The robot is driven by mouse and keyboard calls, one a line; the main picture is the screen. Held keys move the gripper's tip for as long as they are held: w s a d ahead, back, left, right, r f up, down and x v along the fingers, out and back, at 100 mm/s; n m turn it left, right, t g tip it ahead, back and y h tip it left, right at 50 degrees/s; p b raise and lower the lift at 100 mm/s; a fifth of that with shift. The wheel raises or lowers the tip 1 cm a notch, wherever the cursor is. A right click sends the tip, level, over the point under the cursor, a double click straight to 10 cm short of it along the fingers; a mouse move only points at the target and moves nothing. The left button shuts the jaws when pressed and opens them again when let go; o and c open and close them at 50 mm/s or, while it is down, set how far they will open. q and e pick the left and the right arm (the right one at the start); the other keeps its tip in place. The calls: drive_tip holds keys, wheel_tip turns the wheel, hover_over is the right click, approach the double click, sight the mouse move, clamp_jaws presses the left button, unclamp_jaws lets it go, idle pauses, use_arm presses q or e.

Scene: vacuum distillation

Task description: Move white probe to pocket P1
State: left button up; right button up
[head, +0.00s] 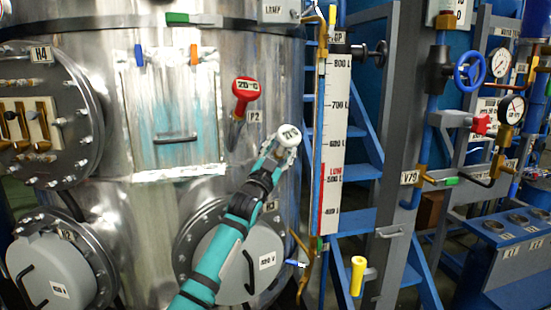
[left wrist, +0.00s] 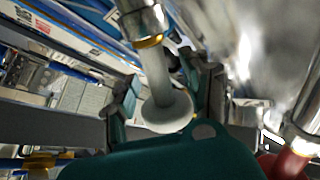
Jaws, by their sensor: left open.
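The white probe (head: 288,135) has a round white head with a dark label, in front of the vessel's right side. In the left wrist view, its pale disc and stem (left wrist: 157,75) point into a metal fitting with a brass ring (left wrist: 148,41). My left gripper (head: 272,152) is at the probe's head. In the left wrist view, its open fingers (left wrist: 160,88) stand on either side of the probe; I cannot tell whether they touch it. Pocket P1 cannot be made out. My right gripper is not in view.
A red probe (head: 245,89) stands up and left of the white one, beside a P2 label (head: 255,115). A level scale (head: 336,140) stands close on the right. A blue box with round openings (head: 508,235) is at the lower right. A yellow handle (head: 357,275) sticks up below the scale.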

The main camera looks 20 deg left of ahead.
use_arm(q)
drive_tip(key=v, duration=0.7)
drive_tip(key=shift+f, duration=0.15)
drive_tip(key=shift+s, duration=0.15)
idle(1.2)
drive_tip(key=shift+f, duration=0.1)
